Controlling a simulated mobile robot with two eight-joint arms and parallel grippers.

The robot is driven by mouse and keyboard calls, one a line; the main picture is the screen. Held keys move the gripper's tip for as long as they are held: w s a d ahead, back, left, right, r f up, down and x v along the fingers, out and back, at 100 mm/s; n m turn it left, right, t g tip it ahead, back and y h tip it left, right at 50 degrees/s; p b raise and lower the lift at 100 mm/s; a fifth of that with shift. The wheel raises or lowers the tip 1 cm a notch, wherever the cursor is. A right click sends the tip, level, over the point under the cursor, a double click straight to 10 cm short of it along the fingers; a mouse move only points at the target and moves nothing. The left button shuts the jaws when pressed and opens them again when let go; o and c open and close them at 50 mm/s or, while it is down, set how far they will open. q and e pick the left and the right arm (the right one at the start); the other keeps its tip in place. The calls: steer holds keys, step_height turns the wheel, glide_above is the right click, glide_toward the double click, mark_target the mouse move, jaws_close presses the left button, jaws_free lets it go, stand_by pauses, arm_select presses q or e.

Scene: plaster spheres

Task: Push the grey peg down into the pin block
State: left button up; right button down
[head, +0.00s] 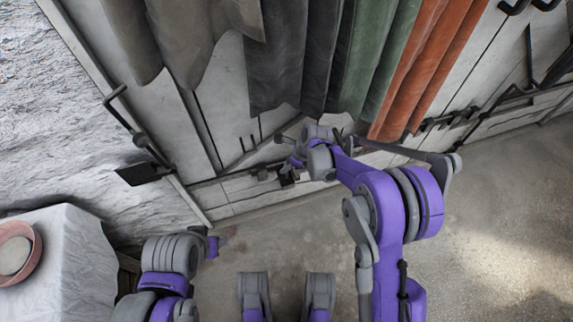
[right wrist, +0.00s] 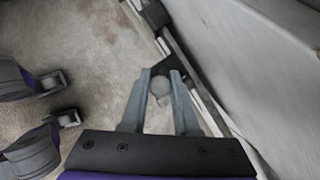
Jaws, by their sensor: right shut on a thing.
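My right gripper (head: 288,177) is low in front of the pale wall panels in the head view, small and partly hidden by its own wrist. In the right wrist view its two grey fingers (right wrist: 161,76) are shut on a grey rounded piece (right wrist: 159,87), which looks like the grey peg. A dark angular part shows just beyond the fingertips; I cannot tell whether it is the pin block. I cannot make out the pin block or whether the peg touches it. My left arm is folded at the lower left of the head view, its gripper not seen.
Hanging grey, green and orange cloths (head: 390,60) fill the top of the head view. A black wall bracket (head: 140,172) is at left. A white-covered table (head: 75,270) holds a pink bowl (head: 18,250). The concrete floor (head: 500,230) at right is clear.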

steer(key=shift+f+b, duration=0.8)
steer(key=shift+f, duration=0.3)
steer(key=shift+f+b, duration=0.3)
steer(key=shift+f, duration=0.6)
steer(key=c, duration=0.6)
jaws_free()
steer(key=shift+r+p, duration=1.35)
steer(key=shift+r, duration=0.65)
